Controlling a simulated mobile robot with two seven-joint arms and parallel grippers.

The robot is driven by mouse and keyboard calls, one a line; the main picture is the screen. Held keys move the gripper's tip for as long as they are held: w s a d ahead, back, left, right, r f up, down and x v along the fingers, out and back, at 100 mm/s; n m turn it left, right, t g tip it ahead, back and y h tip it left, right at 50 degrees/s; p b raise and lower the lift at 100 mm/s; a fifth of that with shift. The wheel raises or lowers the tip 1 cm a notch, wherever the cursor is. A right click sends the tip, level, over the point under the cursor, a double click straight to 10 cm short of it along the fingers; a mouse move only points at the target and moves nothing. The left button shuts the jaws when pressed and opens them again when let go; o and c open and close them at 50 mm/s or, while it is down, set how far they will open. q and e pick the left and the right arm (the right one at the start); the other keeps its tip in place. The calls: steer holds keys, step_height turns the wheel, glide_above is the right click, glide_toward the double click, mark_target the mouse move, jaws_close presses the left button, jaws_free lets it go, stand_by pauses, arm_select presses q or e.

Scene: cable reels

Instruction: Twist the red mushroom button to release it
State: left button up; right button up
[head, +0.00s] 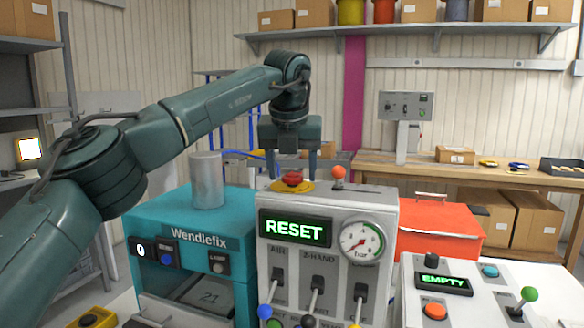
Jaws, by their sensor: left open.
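The red mushroom button (292,179) sits on a yellow base on top of a white control box (384,211). The box front shows a green-lit "RESET" display (295,229) and a round gauge (362,240). My left gripper (291,167) points straight down above the button, with one finger to each side of it. It is open and holds nothing. Whether the fingers touch the button cannot be told. My right gripper is not in view.
An orange-tipped lever (338,172) stands right beside the button on the same box. A teal Wendlefix machine (185,240) with a grey cylinder (207,180) is at left. A red case (440,224) and a panel reading "EMPTY" (443,284) are at right.

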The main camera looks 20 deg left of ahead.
arm_select(q)
steer(key=shift+c, duration=0.3)
steer(key=c, duration=0.9)
steer(key=shift+c, duration=0.2)
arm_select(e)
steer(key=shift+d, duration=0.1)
